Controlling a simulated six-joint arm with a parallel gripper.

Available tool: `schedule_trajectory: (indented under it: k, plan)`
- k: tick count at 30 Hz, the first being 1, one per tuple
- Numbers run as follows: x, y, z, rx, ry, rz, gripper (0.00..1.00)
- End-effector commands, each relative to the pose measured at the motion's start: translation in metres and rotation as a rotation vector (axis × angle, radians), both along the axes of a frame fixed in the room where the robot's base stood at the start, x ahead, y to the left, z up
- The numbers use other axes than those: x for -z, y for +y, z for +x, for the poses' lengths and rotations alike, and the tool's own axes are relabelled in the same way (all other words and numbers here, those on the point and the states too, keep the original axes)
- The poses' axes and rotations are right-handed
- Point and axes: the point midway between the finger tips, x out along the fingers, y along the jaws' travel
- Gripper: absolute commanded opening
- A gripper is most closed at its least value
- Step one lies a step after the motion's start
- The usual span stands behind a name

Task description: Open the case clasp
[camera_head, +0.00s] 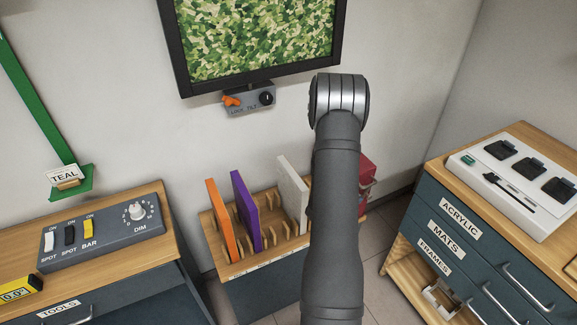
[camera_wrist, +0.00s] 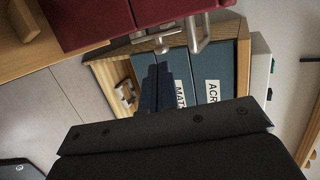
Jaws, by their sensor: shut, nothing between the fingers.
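The red case (camera_head: 367,168) stands beside the print rack in the head view, partly hidden behind my arm. Its clasp is too small to make out clearly there. In the wrist view the dark red case (camera_wrist: 100,20) fills the upper left. Silver metal parts that look like its clasp (camera_wrist: 199,32) stick out from its lower edge. My gripper (camera_wrist: 165,88) shows as dark fingers close together, pointing up toward these parts. It is shut and empty, and a gap seems to lie between it and the metal. In the head view my gripper is hidden behind my arm.
A rack (camera_head: 270,262) with orange, purple and grey panels stands left of my arm. A drawer cabinet (camera_head: 455,235) with a wooden top stands at right. A switch console (camera_head: 100,235) is at left. A wall screen (camera_head: 260,35) hangs above. Bare floor shows between rack and cabinet.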

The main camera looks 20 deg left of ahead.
Motion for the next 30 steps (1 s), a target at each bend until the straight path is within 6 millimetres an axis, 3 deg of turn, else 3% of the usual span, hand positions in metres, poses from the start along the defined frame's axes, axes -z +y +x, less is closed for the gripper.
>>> schedule_trajectory:
  k: [16,30]
  plan:
    - [-0.049,0.050,-0.084,0.005,-0.004,0.004,0.00]
    - [-0.087,0.057,-0.056,0.363,-0.165,0.171,0.00]
